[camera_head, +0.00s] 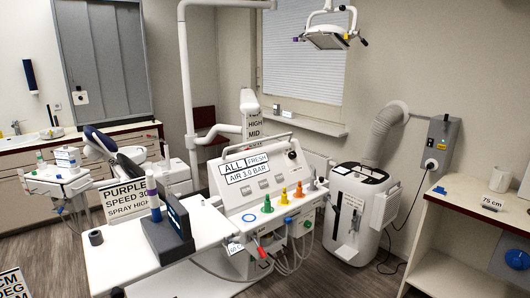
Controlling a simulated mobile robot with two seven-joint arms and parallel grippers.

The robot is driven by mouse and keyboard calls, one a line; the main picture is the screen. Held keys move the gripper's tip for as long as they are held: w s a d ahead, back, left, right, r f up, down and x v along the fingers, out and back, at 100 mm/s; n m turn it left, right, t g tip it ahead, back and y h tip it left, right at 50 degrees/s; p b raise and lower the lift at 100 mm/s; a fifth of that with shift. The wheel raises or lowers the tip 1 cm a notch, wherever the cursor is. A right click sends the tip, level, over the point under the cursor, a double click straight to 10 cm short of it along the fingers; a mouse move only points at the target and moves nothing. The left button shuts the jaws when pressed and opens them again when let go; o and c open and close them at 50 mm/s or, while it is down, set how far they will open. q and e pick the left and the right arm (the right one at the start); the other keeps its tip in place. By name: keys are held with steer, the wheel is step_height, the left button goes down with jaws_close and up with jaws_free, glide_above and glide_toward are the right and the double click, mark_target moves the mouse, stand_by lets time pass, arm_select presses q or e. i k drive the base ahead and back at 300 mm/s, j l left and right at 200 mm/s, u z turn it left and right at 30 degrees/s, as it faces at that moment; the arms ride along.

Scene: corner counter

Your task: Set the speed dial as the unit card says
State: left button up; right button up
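A white card (125,198) left of centre reads "PURPLE SPEED 30 SPRAY HIGH". The white dental unit (240,206) stands at the centre, with a label (246,172) reading "ALL FRESH AIR 3.0 BAR" on its sloped panel. A small dark round knob (292,154) sits at the panel's upper right. A blue round part (249,217) is on the unit's front. I cannot tell which of these is the speed dial, and no setting is readable. Neither of my grippers can be made out in this view.
Green, orange and red handpieces (283,196) stand along the unit's front edge, with hoses hanging below. A dark grey block (168,234) stands on the white surface at front left. A white suction machine (353,214) stands to the right. A counter (470,196) fills the far right.

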mark_target(293, 155)
steer(key=i+l+u, duration=0.1)
steer(key=u, duration=0.6)
steer(key=i+l+u, duration=0.15)
steer(key=l+u, duration=0.6)
steer(key=l, duration=0.2)
steer(key=i+l+u, duration=0.15)
steer(key=l, duration=0.4)
steer(key=l+u, duration=0.1)
steer(key=l, duration=0.45)
